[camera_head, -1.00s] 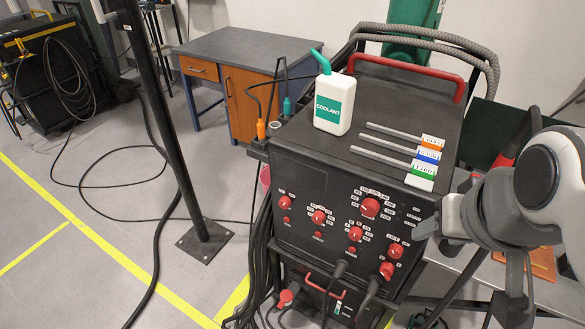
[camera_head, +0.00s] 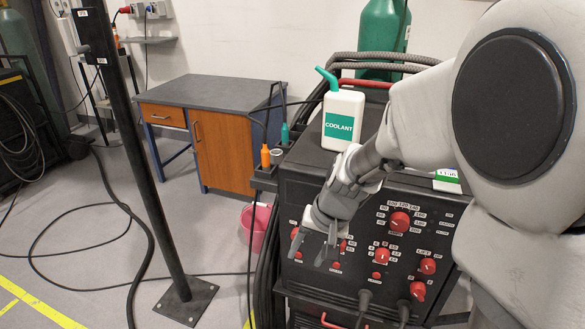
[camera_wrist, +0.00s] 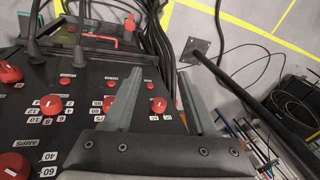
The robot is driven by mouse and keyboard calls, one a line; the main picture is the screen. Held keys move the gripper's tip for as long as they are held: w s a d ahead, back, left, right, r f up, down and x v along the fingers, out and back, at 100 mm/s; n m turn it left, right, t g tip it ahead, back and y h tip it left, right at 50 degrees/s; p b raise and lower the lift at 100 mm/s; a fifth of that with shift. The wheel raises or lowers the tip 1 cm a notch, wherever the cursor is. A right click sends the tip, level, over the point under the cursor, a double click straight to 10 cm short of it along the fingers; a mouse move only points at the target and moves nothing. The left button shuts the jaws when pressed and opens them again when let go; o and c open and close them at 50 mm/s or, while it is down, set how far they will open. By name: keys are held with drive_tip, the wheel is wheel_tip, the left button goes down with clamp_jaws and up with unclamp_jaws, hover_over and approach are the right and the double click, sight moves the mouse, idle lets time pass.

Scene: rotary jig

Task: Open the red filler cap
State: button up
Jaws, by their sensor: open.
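The red filler cap (camera_wrist: 129,22) shows in the wrist view at the top, low on the front of the black welding machine, beside a red handle (camera_wrist: 98,37). In the head view I cannot make out the cap; it lies below the frame or is hidden. My gripper (camera_head: 315,247) is open and empty in front of the upper left of the machine's knob panel. In the wrist view its two fingers (camera_wrist: 157,76) point toward the cap side, with a red knob (camera_wrist: 159,105) seen between them. The cap is apart from the fingers.
A white coolant bottle (camera_head: 343,120) with a green spout stands on the machine. Several red knobs, such as one by the middle (camera_head: 400,222), stick out of the panel. Cable plugs (camera_head: 364,300) jut out lower down. A black post (camera_head: 140,170) and pink bucket (camera_head: 257,222) are left.

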drive_tip(key=w+f+h+b, duration=0.1)
drive_tip(key=f+b, duration=0.3)
drive_tip(key=f, duration=1.4)
drive_tip(key=w+a+f+m+g+h+b, duration=0.1)
drive_tip(key=f+b, duration=0.4)
drive_tip(key=f, duration=1.3)
drive_tip(key=w+a+f+m+g+h+b, duration=0.1)
drive_tip(key=f+b, duration=0.3)
drive_tip(key=f, duration=1.4)
drive_tip(key=shift+b, duration=0.4)
clamp_jaws()
